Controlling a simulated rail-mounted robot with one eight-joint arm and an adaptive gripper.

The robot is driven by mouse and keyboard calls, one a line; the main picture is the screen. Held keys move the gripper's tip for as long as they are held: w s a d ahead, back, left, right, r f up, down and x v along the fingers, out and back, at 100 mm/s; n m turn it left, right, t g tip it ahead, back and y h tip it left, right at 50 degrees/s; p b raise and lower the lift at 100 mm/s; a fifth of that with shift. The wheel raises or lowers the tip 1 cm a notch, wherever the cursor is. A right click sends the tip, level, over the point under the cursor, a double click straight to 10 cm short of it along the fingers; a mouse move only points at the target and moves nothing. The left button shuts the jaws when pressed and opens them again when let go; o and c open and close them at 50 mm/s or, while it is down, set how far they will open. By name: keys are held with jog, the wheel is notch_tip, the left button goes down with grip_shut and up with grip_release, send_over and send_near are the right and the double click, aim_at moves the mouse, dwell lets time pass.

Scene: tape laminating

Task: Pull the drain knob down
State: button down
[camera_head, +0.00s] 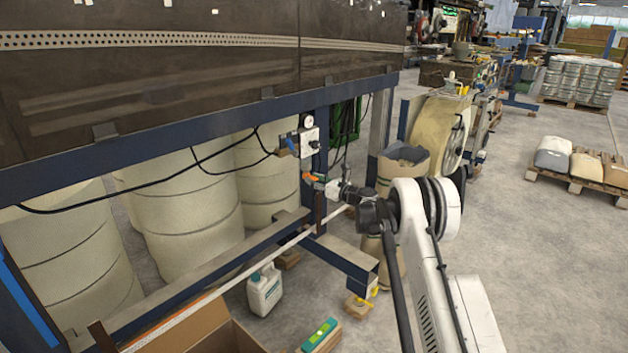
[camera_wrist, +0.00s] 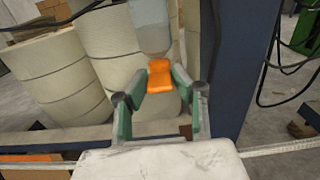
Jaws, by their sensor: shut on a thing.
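The orange drain knob (camera_wrist: 160,76) shows in the wrist view, just below a translucent bowl (camera_wrist: 152,38). My gripper (camera_wrist: 161,82) has its green-padded fingers on both sides of the knob and is shut on it. In the head view, the orange knob (camera_head: 309,177) is small, on the machine's blue post below a white box with a gauge. My gripper (camera_head: 322,183) reaches it from the right. Fine detail of the contact is too small to tell in the head view.
A blue frame (camera_head: 180,122) carries the machine, with black cables hanging. Large beige rolls (camera_head: 186,215) stand behind it. A white jug (camera_head: 265,290), an open cardboard box (camera_head: 205,335) and a green level (camera_head: 319,334) are low in front.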

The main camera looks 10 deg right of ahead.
jog(key=shift+f, duration=0.6)
jog(key=c, duration=1.4)
grip_release()
jog(key=shift+c, duration=0.2)
jog(key=v, duration=1.2)
jog(key=shift+r, duration=0.1)
